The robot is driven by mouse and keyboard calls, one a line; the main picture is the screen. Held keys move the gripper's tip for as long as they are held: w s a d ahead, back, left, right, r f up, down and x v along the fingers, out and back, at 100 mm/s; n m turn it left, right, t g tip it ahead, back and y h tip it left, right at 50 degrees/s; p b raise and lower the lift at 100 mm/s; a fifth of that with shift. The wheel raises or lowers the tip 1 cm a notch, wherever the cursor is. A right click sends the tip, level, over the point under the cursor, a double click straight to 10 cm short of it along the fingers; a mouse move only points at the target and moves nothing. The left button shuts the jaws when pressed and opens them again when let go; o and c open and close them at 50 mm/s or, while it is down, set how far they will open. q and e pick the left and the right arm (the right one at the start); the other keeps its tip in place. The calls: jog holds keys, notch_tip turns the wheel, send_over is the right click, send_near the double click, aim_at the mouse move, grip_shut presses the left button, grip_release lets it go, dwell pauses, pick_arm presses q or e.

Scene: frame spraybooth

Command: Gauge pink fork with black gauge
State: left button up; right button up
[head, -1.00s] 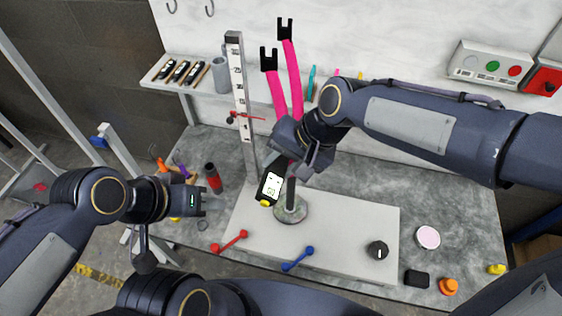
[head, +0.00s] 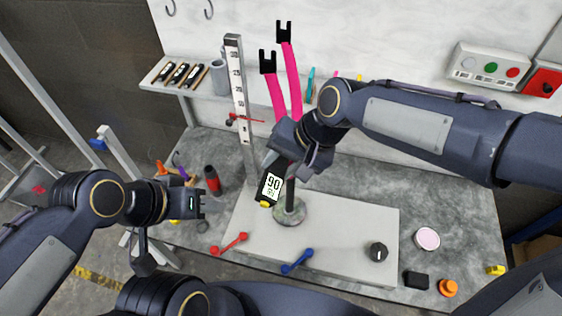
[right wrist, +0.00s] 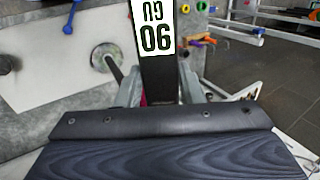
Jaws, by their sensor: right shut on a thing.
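The pink fork (head: 291,75) stands upright on a round base at the middle of the bench. Its two pink legs end in black notched tips, and my right arm hides its lower part. My right gripper (head: 285,165) is shut on the black gauge (head: 263,198) beside the fork's stem. I cannot tell whether the gauge touches the fork. My left gripper (head: 202,205) is over the bench's left part, away from the fork.
A tall ruled post (head: 239,100) with a red pointer stands left of the fork. A pink disc (head: 427,238) lies at the right.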

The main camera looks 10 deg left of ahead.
aim_at(269, 200)
dwell(0.3)
jog(key=shift+s+a, duration=0.15)
jog(key=shift+s, duration=3.8)
jog(key=shift+w, duration=0.1)
